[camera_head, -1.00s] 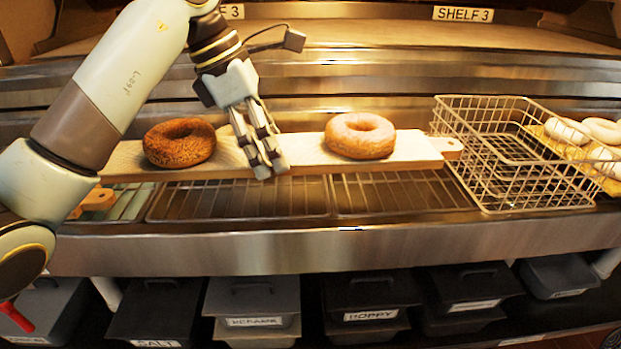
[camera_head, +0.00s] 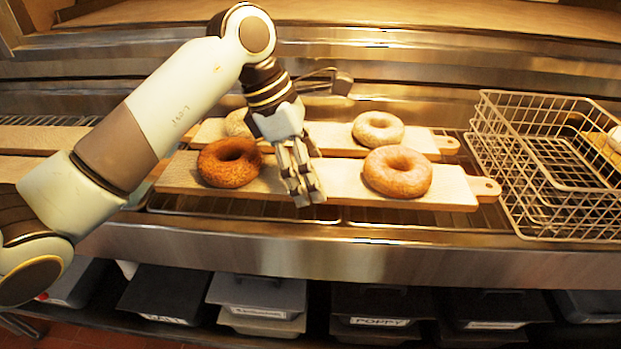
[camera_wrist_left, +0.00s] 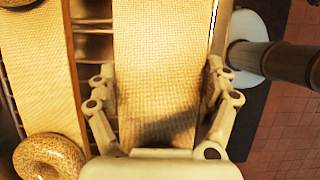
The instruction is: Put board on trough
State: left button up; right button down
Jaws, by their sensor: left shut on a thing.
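A pale wooden board (camera_head: 340,184) with a rounded handle at its right end carries a dark brown seeded bagel (camera_head: 229,162) on the left and a light pinkish bagel (camera_head: 397,171) on the right. My left gripper (camera_head: 306,190) is shut on the board between the two bagels. In the left wrist view the fingers of my left gripper (camera_wrist_left: 160,72) lie along both sides of the board (camera_wrist_left: 155,60). The metal trough (camera_head: 300,250) with wire racks (camera_head: 390,217) lies below the board; whether they touch I cannot tell. My right gripper is not in view.
Behind is a second board (camera_head: 424,139) with a pale bagel (camera_head: 378,129) and another partly hidden one. More boards lie at the left. A wire basket (camera_head: 560,175) stands close to the right of the handle. Dark lidded bins (camera_head: 385,310) stand below.

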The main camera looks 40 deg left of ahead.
pick_arm(q)
notch_tip(320, 180, down, 2)
jog(key=shift+f, duration=0.1)
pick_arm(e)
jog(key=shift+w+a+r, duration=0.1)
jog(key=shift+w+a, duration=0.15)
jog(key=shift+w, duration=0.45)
pick_arm(q)
jog(key=shift+f, duration=0.1)
jog(key=o, duration=1.4)
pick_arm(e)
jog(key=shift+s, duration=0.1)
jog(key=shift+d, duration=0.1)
pick_arm(q)
jog(key=shift+s+a+r, duration=0.1)
jog(key=shift+r, duration=0.15)
jog(key=v, duration=1.1)
jog(key=shift+r+b, duration=0.3)
jog(key=shift+b, duration=0.05)
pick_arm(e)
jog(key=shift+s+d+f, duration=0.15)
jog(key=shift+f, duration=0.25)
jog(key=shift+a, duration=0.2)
